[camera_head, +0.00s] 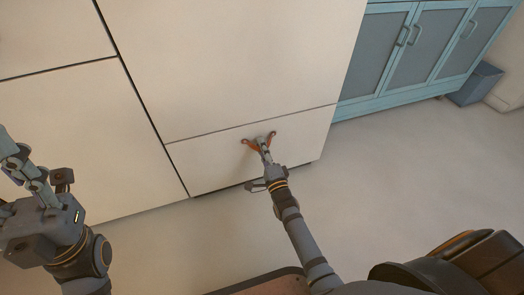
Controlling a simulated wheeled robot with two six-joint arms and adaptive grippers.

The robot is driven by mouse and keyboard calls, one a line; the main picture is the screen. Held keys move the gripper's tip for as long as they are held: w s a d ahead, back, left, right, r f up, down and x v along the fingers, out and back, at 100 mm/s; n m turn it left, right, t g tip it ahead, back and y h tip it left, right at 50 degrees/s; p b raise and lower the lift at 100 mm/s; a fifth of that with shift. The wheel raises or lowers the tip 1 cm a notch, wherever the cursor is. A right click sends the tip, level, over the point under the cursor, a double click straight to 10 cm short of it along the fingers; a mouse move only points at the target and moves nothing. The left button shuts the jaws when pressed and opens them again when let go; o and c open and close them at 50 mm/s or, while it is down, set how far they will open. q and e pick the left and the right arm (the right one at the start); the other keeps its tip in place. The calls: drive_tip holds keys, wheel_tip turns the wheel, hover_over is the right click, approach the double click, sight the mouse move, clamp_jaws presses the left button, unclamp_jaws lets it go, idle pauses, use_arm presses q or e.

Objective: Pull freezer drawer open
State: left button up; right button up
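The freezer drawer (215,167) is the low cream front panel below a thin horizontal seam. It looks level with the panels around it, with a dark gap along its bottom edge. A brown-orange leather pull (247,142) is fixed to it at two points near the top middle, and its strap bows toward me. My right gripper (263,143) is at the middle of this strap, and its fingers look closed on it. They hide part of the strap. My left gripper (36,180) is at the far left, away from the drawer; its finger gap cannot be made out.
A large cream door (230,60) is above the drawer, with more cream panels (70,130) to the left. The floor (400,170) right of the drawer is clear.

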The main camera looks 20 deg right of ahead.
drive_tip(key=shift+w, duration=0.1)
clamp_jaws()
idle(0.4)
